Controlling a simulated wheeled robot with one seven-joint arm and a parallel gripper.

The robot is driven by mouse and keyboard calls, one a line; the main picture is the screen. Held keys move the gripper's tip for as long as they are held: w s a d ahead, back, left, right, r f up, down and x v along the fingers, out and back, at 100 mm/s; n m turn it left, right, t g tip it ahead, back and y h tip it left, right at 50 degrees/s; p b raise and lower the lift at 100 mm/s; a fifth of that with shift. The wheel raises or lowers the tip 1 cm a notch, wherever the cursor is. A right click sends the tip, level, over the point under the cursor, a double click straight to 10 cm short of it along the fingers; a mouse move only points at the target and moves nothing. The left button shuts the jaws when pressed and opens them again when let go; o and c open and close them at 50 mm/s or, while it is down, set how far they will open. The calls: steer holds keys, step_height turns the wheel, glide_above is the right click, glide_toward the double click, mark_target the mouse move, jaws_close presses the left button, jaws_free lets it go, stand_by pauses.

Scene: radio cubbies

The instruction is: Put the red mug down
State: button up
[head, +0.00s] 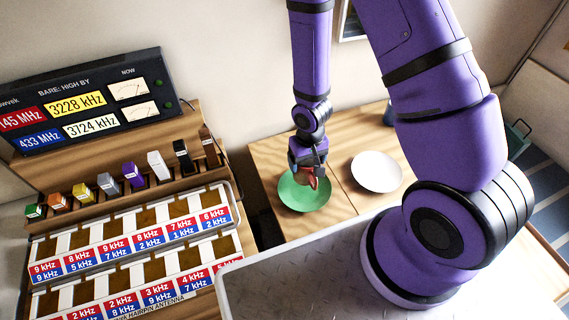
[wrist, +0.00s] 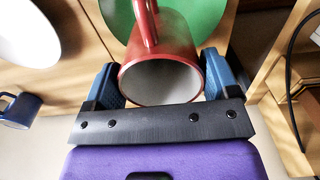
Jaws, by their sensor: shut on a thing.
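My gripper (head: 308,168) is over the green plate (head: 302,197) on the wooden table. In the wrist view my gripper (wrist: 172,85) has its two blue fingers on either side of the red mug (wrist: 160,60) and is shut on it. In the head view the red mug (head: 314,178) shows only in small part beside the fingers. The green plate (wrist: 185,22) lies behind the mug in the wrist view. I cannot tell whether the mug touches the plate.
A white plate (head: 377,172) lies right of the green one. A dark blue mug (wrist: 20,110) stands at the left in the wrist view. A shelf with several coloured blocks and labelled cubbies (head: 130,240) is on the left, below a radio panel (head: 85,100).

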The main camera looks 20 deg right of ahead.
steer(key=shift+w+a+f, duration=0.45)
steer(key=shift+w+f, duration=0.35)
steer(key=shift+w, duration=1.65)
steer(key=shift+w+a+f, duration=0.45)
steer(key=shift+w+f, duration=0.35)
steer(key=shift+w, duration=1.7)
steer(key=shift+w+a+f, duration=0.45)
steer(key=shift+w+f, duration=0.35)
steer(key=shift+w, duration=1.65)
steer(key=shift+f, duration=0.15)
steer(key=o, duration=1)
steer(key=shift+c, duration=0.2)
